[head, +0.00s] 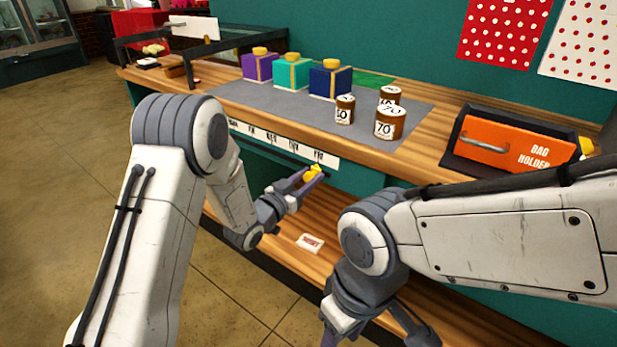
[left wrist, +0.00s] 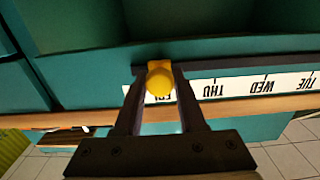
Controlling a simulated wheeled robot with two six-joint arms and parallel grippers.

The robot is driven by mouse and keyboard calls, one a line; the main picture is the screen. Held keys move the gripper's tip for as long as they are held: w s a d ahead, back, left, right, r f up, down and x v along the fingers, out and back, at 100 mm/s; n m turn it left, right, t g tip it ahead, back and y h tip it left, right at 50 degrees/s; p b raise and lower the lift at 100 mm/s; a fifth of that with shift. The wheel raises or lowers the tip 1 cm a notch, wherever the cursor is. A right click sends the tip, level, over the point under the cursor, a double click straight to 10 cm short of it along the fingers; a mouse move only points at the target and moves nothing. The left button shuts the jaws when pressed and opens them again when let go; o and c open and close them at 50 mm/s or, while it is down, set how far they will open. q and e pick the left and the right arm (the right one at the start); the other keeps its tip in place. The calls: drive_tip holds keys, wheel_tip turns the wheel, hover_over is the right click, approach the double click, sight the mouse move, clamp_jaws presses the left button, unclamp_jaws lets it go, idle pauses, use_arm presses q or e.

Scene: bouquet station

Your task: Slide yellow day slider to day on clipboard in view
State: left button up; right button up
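The yellow day slider (head: 313,173) sits on the rail with the white day strip (head: 272,141) along the bench front, at the right end by FRI. In the left wrist view the slider's round knob (left wrist: 160,81) is between the fingers of my left gripper (left wrist: 160,72), which appear to touch both sides. The strip's labels look upside down there, with THU and WED to the right of the slider, and FRI is partly covered. My right gripper (head: 382,330) is low in front of the bench, its fingers spread and empty. A white clipboard-like sheet (head: 196,27) stands at back left; its writing is unreadable.
Purple, teal and navy boxes (head: 330,82) and several numbered brown jars (head: 391,122) stand on the grey mat (head: 270,98). An orange bag holder (head: 512,142) is at right. A small white card (head: 310,243) lies on the lower shelf (head: 280,250).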

use_arm(q)
clamp_jaws()
idle(1.1)
